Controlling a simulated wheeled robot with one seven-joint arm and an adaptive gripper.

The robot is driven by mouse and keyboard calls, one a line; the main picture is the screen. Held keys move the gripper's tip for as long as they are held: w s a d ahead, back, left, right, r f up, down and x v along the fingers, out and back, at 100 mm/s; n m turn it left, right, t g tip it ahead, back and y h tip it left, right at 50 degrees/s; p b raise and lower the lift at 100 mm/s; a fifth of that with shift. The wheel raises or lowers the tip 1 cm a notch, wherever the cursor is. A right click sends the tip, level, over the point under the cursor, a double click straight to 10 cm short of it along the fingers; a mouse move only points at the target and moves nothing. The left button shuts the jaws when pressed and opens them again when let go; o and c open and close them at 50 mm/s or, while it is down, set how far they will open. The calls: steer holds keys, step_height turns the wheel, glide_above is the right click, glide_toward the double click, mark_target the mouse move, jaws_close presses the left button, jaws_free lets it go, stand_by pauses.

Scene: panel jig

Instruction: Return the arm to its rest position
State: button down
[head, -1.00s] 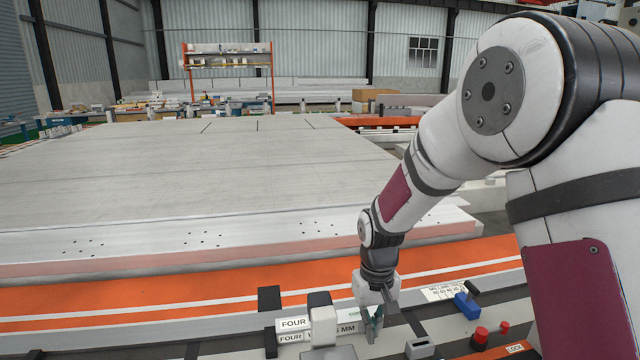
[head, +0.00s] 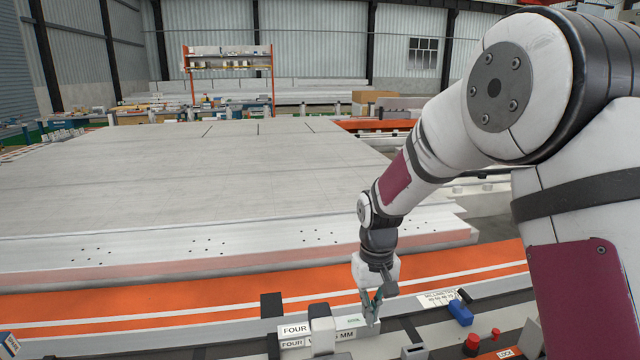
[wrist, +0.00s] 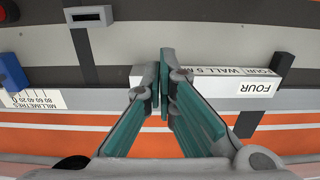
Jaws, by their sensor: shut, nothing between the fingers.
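My arm reaches down from the right in the head view. My gripper (head: 371,308) points down above the front rail of the jig, close to the white block lettered "FOUR" (head: 295,330). In the wrist view my gripper (wrist: 162,72) shows its teal-faced fingers closed together at the tips, with nothing between them. The lettered block (wrist: 262,86) lies beyond and to the right of the fingertips there. I cannot tell whether the fingertips touch it.
A large pale panel (head: 200,185) fills the middle behind an orange rail (head: 150,295). A blue block (head: 460,313), a red button (head: 472,343) and a millimetre scale (head: 437,298) sit right of my gripper. A shelf rack (head: 229,66) stands far behind.

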steer(key=s+d+r+m+t+p, duration=0.1)
steer(key=s+d+r, duration=0.2)
steer(key=s+r, duration=0.5)
steer(key=s+d+r+t+p, duration=0.1)
steer(key=s+d+r, duration=0.1)
steer(key=s+r, duration=0.5)
steer(key=s+d+r+t+p, duration=0.1)
steer(key=s+d+r, duration=0.1)
steer(key=s, duration=0.6)
steer(key=s+d+r+m+t+p, duration=0.1)
steer(key=s+r, duration=0.4)
steer(key=s, duration=0.4)
steer(key=shift+d+r, duration=0.25)
steer(key=shift+d, duration=0.15)
